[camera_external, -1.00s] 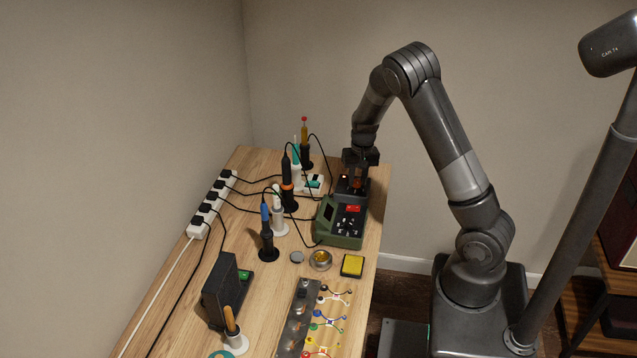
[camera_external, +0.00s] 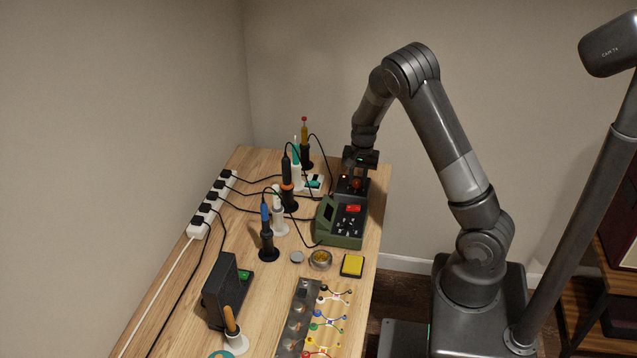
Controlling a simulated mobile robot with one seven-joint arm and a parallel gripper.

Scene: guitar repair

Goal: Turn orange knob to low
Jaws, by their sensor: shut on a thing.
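My gripper (camera_external: 357,178) points down over a small dark station (camera_external: 340,191) with an orange knob (camera_external: 356,184), at the far right of the wooden table. The gripper is shut on the orange knob, which shows as a small orange spot between the fingers. The knob's setting and any low mark are too small to read. The station stands right behind a green soldering station (camera_external: 342,238).
Several soldering irons in stands, such as the blue one (camera_external: 266,235), fill the table's middle. A white power strip (camera_external: 212,203) with black cables lies along the left edge. A yellow sponge (camera_external: 352,264) and a brass-wool tin (camera_external: 320,259) sit in front of the green station.

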